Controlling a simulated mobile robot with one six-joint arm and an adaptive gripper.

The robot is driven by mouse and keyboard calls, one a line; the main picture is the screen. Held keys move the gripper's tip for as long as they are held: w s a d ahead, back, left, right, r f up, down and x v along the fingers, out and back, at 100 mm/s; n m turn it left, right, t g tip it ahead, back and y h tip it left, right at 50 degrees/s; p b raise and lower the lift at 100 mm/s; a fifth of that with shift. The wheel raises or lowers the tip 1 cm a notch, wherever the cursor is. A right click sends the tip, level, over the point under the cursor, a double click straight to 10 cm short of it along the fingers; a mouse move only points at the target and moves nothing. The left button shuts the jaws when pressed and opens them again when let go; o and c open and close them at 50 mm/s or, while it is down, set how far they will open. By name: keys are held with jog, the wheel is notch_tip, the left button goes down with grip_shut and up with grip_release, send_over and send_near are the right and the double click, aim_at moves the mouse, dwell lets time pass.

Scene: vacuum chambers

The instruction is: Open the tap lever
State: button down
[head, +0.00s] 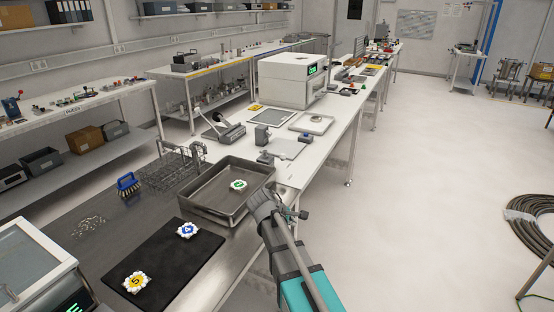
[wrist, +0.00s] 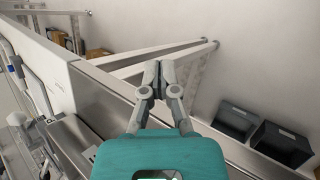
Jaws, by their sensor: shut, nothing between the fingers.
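I cannot surely pick out the tap lever in either view. In the head view, a grey bent fitting (head: 197,150) stands behind the metal basin (head: 190,205), and a small grey fitting with a sideways arm (head: 267,158) stands past the basin's far right corner. I cannot tell if either is the tap. My gripper (wrist: 159,72) is shut and empty in the wrist view, pointing past the bench edge toward the floor. In the head view my arm reaches up beside the basin's right corner; its fingertips are not clear there.
Grey bins (wrist: 233,120) show below in the wrist view. Open floor (head: 430,190) lies right of the bench.

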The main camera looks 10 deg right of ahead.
aim_at(281, 158)
jog(key=w+a+r+n+t+h, duration=0.1)
jog(key=w+r+n, duration=0.1)
jog(key=w, duration=0.1)
jog(key=w+a+r+n+t+h, duration=0.1)
jog(key=w+a+r+n, duration=0.1)
jog(key=w+n, duration=0.1)
jog(key=w+a+r+n+t+h, duration=0.1)
jog(key=w+a+r+n, duration=0.1)
jog(key=w, duration=0.3)
jog(key=shift+w+a+r+n+t+p, duration=0.1)
jog(key=shift+w+r+n+t+p, duration=0.1)
jog(key=shift+r+n+t+p, duration=0.4)
jog(key=w+a+r+n+t+h, duration=0.1)
jog(key=w+a+r+n+t, duration=0.1)
jog(key=w+a+r+n, duration=0.2)
jog(key=shift+w+a+r+n+t+h, duration=0.35)
jog(key=shift+w+a+n, duration=0.5)
jog(key=shift+n, duration=0.35)
jog(key=shift+w+d, duration=0.1)
jog(key=shift+d, duration=0.05)
jog(key=b+x, duration=0.2)
jog(key=x, duration=1.1)
jog(key=shift+b, duration=0.3)
jog(key=shift+w+d+f, duration=0.1)
jog(key=shift+w+d, duration=0.15)
jog(key=shift+d, duration=0.05)
jog(key=shift+d, duration=0.1)
